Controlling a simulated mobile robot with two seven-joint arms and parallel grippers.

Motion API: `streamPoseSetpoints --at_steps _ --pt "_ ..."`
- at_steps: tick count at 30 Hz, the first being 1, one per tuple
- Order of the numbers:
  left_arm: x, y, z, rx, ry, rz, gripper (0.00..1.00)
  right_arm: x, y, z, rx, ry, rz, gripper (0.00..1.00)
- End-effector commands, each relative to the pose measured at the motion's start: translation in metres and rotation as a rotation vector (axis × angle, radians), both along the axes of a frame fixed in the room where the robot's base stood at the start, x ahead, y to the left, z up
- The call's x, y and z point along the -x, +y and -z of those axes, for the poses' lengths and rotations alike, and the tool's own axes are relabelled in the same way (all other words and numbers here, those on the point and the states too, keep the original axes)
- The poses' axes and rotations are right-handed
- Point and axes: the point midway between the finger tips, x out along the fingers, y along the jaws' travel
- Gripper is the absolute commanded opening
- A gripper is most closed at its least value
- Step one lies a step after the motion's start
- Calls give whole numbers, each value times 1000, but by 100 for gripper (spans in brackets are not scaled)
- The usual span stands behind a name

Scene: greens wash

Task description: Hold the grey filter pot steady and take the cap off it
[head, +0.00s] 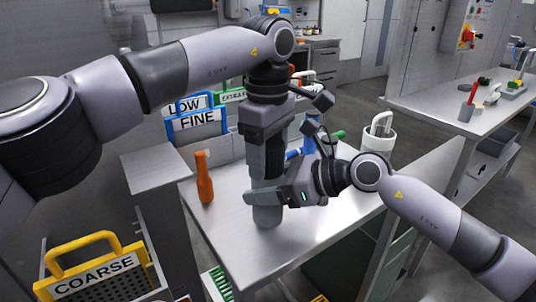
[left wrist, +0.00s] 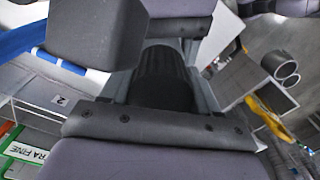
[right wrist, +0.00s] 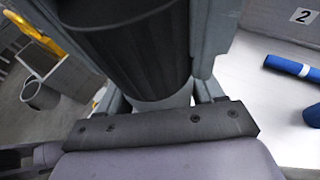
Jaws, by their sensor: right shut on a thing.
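The grey filter pot (head: 266,216) stands upright on the metal table; only its lower part shows in the head view. My right gripper (head: 262,198) reaches in from the right, shut on the pot's side. My left gripper (head: 268,172) points down from above, directly over the pot, its fingers around the top. A dark ribbed cylinder, apparently the cap (left wrist: 163,82), lies between the left fingers in the left wrist view. Whether those fingers press on it I cannot tell. A dark ribbed body (right wrist: 145,60) also shows between the right fingers.
An orange bottle (head: 204,178) stands left of the pot. Blue bins labelled LOW and FINE (head: 196,122) stand behind. A white container (head: 378,140) is at the back right, and a blue rod (right wrist: 290,66) lies on the table. A yellow COARSE basket (head: 92,268) is lower left.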

Motion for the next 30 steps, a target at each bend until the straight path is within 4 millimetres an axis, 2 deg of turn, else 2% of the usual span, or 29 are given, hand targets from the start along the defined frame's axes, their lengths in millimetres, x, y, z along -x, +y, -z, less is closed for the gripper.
streamPoseSetpoints --at_steps 1,3,7,10,21,25,30 --pt "0 0 0 0 0 0 41 0 0 0 0 1 0 0" --pt "0 0 0 0 0 0 24 0 0 0 0 1 0 0" --pt "0 0 0 0 0 -17 24 0 0 0 0 1 0 0" --pt "0 0 0 0 0 -96 23 0 0 0 0 1 1 0" --pt "0 0 -1 0 0 -668 23 0 0 0 0 1 1 0" --pt "-1 0 -1 0 0 -809 23 0 0 0 0 1 1 0" --pt "-1 0 -1 0 0 -880 23 0 0 0 0 1 1 0"
